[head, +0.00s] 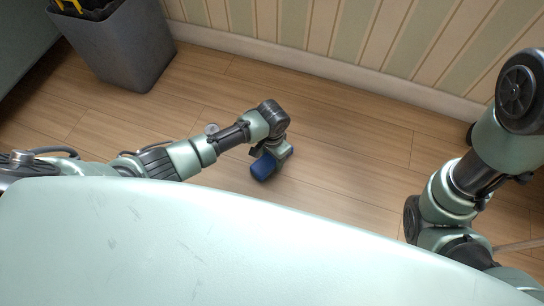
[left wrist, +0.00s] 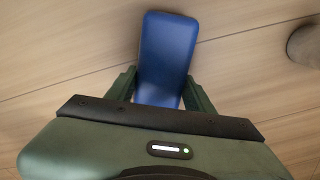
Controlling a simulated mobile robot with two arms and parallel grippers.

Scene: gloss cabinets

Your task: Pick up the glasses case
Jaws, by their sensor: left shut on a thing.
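The blue glasses case (head: 264,166) shows in the head view at the end of my left arm, over the wooden floor. In the left wrist view the case (left wrist: 167,52) is a smooth blue block with rounded corners, pointing away from the gripper body. My left gripper (left wrist: 160,90) has one green finger on each side of the case and is shut on it. In the head view my left gripper (head: 277,157) partly hides the case. I cannot tell how high the case is above the floor. My right arm is at the right of the head view, but its gripper is not visible.
A grey bin (head: 118,48) with dark and yellow contents stands at the upper left, against the striped wall (head: 340,32) with its white skirting board. The wooden floor (head: 340,150) between my arms is clear. A dark rounded object (left wrist: 306,45) shows at the right of the left wrist view.

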